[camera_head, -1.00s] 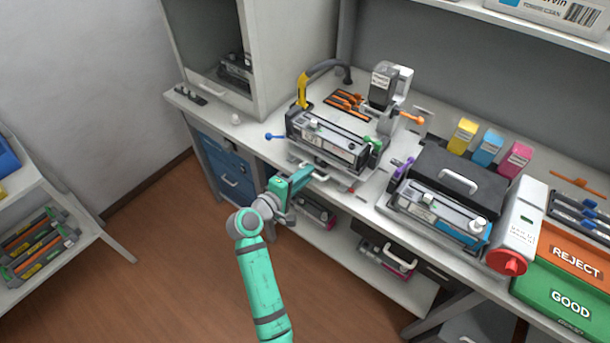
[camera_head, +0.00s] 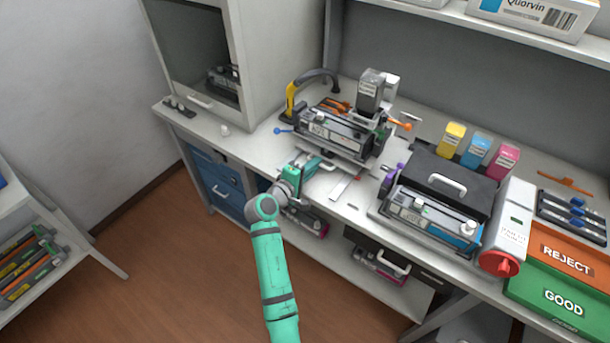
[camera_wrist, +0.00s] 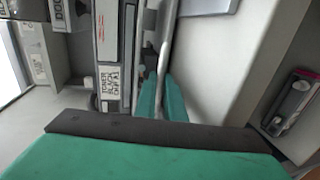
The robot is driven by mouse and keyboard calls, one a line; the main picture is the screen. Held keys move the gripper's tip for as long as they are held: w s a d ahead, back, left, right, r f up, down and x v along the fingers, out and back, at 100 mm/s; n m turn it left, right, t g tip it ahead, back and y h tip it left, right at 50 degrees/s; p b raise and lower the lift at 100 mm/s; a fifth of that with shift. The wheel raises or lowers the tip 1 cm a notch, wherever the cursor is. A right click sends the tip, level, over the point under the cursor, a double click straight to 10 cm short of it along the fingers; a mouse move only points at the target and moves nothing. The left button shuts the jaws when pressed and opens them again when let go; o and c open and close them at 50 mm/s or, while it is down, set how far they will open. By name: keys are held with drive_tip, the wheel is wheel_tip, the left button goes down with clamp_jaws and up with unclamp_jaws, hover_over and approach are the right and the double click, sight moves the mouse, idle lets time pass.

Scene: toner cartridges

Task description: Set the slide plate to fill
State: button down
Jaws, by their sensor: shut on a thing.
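The slide plate (camera_head: 352,162) is a pale plate on the bench, with a black and grey toner cartridge (camera_head: 338,134) lying on it. The plate sits toward the back, with the cartridge close to the grey fill bottle (camera_head: 370,92) on its stand. A pale rail (camera_head: 343,188) shows bare in front of the plate. My gripper (camera_head: 316,164) is at the plate's front edge, its teal fingers shut on the plate's grey handle. In the wrist view the fingers (camera_wrist: 162,100) close around the handle bar (camera_wrist: 165,55), beside the cartridge (camera_wrist: 113,50). The fingers hide part of the handle.
A blue-knobbed lever (camera_head: 278,130) is left of the plate and an orange-knobbed lever (camera_head: 401,126) right. A second machine (camera_head: 430,212) with a black lid stands to the right. A cabinet (camera_head: 250,60) stands at the left. A shelf (camera_head: 345,250) holds cartridges below the bench.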

drive_tip(key=shift+w+a, duration=0.1)
drive_tip(key=shift+a, duration=0.05)
drive_tip(key=c, duration=2.1)
unclamp_jaws()
drive_tip(key=shift+s+r, duration=0.1)
drive_tip(key=shift+s, duration=0.2)
drive_tip(key=v, duration=1)
drive_tip(key=shift+w+a, duration=0.1)
drive_tip(key=shift+w, duration=0.05)
